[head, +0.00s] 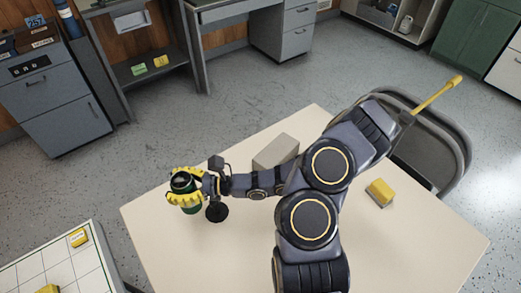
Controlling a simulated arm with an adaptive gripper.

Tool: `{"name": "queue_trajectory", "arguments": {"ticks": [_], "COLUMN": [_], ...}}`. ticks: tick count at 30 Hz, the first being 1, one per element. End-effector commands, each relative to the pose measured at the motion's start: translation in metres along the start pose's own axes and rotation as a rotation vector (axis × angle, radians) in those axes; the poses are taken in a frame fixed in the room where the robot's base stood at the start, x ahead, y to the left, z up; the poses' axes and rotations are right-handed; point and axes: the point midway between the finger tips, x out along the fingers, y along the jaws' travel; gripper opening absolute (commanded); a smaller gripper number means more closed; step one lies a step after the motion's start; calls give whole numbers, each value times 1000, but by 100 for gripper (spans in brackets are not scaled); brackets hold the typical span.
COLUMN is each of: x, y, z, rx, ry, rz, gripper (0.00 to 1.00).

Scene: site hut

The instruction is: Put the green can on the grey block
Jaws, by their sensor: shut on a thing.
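The green can (182,181) is dark green with a dark top and is held between the yellow fingers of my gripper (185,188), over the left part of the beige table (330,262). The fingers wrap around its sides and hide part of it. I cannot tell whether its bottom touches the table. The grey block (276,151) lies near the table's far edge, to the right of my gripper. My arm passes in front of it and hides its lower right part.
A black round-based object (217,211) is close beside my gripper. A yellow block (380,192) lies at the table's right. A dark chair (440,150) stands beyond the right edge. A white gridded surface (35,268) with yellow pieces is at lower left. The table's front left is clear.

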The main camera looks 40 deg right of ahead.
Motion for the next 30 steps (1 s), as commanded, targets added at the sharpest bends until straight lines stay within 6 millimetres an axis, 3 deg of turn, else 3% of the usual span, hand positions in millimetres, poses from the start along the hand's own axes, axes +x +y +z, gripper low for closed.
{"name": "queue_trajectory", "arguments": {"ticks": [1, 6, 13, 18, 21, 25, 30], "x": [-14, -68, -154, -200, -215, -222, -223], "y": [-27, -103, -179, -206, -214, -217, -217], "z": [-1, 7, 30, 44, 49, 44, 20], "rx": [-6, -7, -8, -5, -4, -1, 1], "ry": [5, 5, 2, 2, 2, 4, 4], "rz": [-81, -329, -626, -761, -802, -821, -823], "gripper": [28, 29, 29, 29, 29, 29, 29]}}
